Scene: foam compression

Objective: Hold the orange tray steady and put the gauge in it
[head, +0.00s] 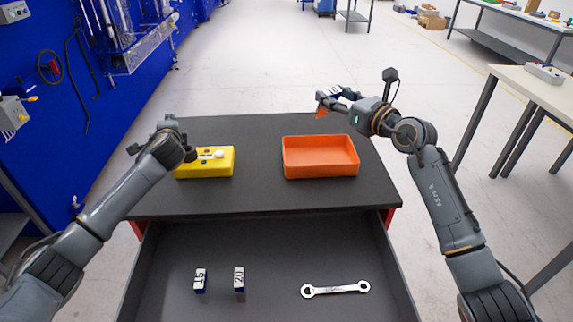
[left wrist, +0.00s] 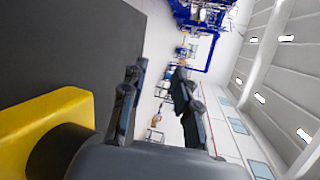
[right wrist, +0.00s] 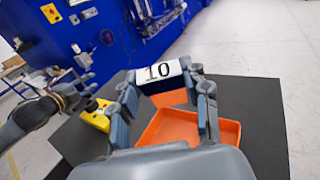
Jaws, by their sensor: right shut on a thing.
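The orange tray (head: 320,171) sits on the right part of the dark tabletop; it also shows in the right wrist view (right wrist: 229,132). My right gripper (head: 336,97) is shut on a gauge marked 10 (right wrist: 158,73), with a white face and blue side. It holds the gauge above and behind the tray, apart from it. An orange piece (head: 322,111) shows just under the gripper; I cannot tell whether it belongs to the gauge. My left gripper (head: 152,135) is open and empty, beside the yellow block and away from the tray. Its fingers (left wrist: 158,105) stand apart in the left wrist view.
A yellow block (head: 205,170) with dark and pale spots on top sits on the left of the tabletop. The open drawer (head: 270,260) in front holds a block marked 15 (head: 200,281), one marked 20 (head: 239,280) and a wrench (head: 335,289). The tabletop between block and tray is clear.

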